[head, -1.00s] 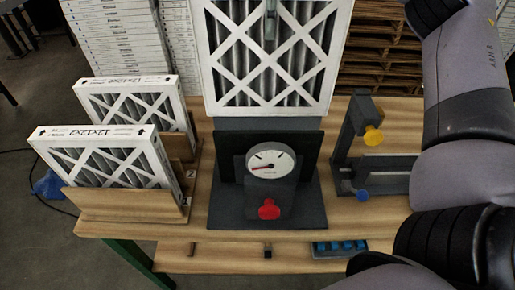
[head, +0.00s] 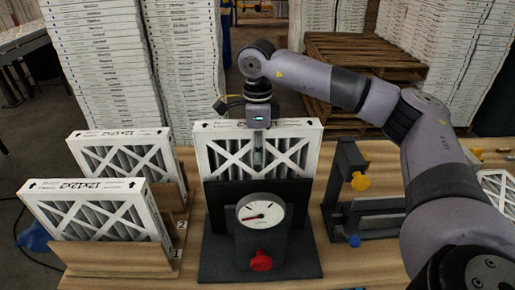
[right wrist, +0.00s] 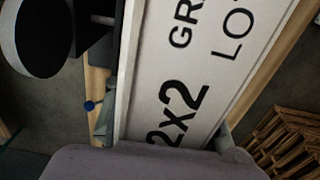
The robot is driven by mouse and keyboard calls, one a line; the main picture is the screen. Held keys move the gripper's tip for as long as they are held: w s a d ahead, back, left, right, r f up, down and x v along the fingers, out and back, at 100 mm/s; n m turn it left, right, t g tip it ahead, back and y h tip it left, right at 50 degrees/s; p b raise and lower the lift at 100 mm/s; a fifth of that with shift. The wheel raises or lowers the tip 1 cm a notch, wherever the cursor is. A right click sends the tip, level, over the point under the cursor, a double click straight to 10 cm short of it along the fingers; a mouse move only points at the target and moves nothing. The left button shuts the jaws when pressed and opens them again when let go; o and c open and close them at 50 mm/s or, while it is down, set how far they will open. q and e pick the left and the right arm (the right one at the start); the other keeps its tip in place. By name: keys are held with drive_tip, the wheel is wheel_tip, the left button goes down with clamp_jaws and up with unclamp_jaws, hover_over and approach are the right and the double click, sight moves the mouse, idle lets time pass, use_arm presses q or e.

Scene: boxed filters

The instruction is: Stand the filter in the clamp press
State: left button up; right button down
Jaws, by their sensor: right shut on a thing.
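The white-framed pleated filter (head: 215,160) is upright at the clamp press (head: 215,262), its lower part hidden behind the press's dark front plate (head: 290,190). I cannot tell whether its bottom edge touches the base. My right gripper (head: 258,150) reaches down over its top edge and is shut on it. In the right wrist view the filter's printed edge (right wrist: 200,70) runs between the two fingers (right wrist: 165,130). The press has a round white gauge (head: 261,214) and a red knob (head: 261,261) in front. My left gripper is out of view.
Two more filters, a front one (head: 95,215) and a rear one (head: 130,160), stand in wooden holders at the left. A dark fixture (head: 348,185) with yellow and blue knobs stands right of the press. Another filter (head: 497,190) lies at the far right. Stacked boxes and pallets are behind.

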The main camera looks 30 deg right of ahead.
sight(258, 170)
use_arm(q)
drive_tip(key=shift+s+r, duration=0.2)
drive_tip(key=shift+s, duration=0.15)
use_arm(e)
drive_tip(key=shift+f, duration=0.65)
drive_tip(key=shift+f+b, duration=0.5)
drive_tip(key=shift+f, duration=0.15)
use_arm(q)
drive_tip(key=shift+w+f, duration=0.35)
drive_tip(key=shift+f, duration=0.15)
use_arm(e)
drive_tip(key=c, duration=1)
unclamp_jaws()
drive_tip(key=shift+c, duration=0.2)
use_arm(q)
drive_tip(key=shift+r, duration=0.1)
use_arm(e)
drive_tip(key=shift+r, duration=0.1)
